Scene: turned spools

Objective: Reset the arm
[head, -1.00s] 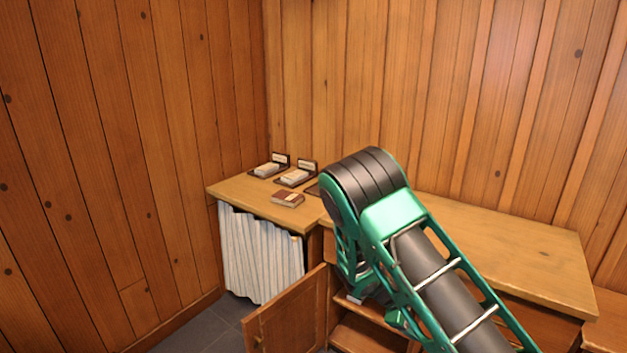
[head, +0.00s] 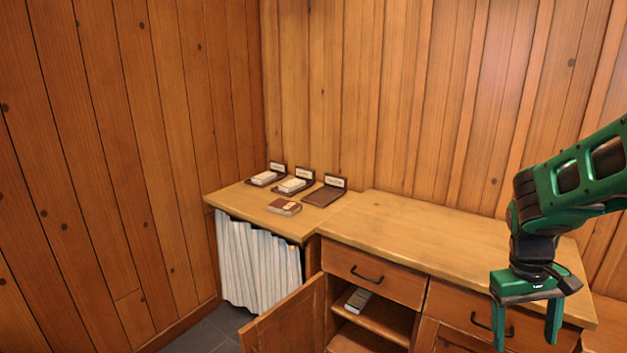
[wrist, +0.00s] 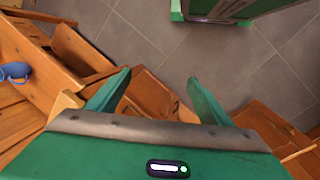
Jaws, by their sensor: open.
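My gripper (head: 526,325) hangs at the right of the head view, in front of the cabinet's right part, fingers pointing down. Its two green fingers are spread apart with nothing between them. In the wrist view my gripper (wrist: 158,88) shows the same open fingers over wooden furniture and the grey tiled floor. My green arm comes in from the right edge of the head view.
A wooden counter (head: 440,235) runs along the wall. Labelled holders (head: 325,196) and a brown book (head: 284,207) lie at its left. Below, a cabinet door (head: 285,322) stands open, with a small book (head: 358,300) on the shelf. A white curtain (head: 258,262) hangs left.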

